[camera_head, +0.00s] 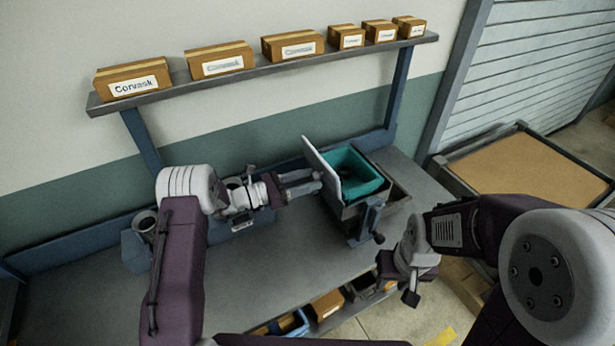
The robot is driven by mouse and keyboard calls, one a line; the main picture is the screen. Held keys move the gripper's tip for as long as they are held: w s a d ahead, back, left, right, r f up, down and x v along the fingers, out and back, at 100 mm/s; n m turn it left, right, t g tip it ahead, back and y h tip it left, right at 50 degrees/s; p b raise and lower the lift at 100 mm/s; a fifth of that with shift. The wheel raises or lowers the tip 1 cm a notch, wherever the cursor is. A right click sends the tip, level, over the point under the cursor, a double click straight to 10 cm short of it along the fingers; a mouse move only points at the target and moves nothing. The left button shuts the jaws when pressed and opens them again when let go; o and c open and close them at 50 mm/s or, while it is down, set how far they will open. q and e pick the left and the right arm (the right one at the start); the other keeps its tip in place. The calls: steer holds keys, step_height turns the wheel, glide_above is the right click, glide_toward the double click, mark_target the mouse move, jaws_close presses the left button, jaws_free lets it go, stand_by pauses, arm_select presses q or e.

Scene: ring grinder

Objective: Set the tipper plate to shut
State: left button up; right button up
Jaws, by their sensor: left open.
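The tipper plate (322,170) is a flat light-grey plate standing steeply tilted at the left side of a teal bin (362,181). The bin sits in a grey machine body (352,213) on the bench. My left gripper (315,181) is open at the plate's left face, its fingertips close to the plate; I cannot tell if they touch. My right gripper (399,284) hangs in front of the bench's right end, away from the plate, and its jaws are not clear.
The grey bench (270,275) has free room in front of the machine. A dark handle (378,237) sticks out at the machine's front. A shelf (275,66) with several boxes runs above. A metal cup (146,224) stands at the bench's left.

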arm_select(q)
jaws_close()
steer(key=shift+w, duration=0.1)
stand_by(1.3)
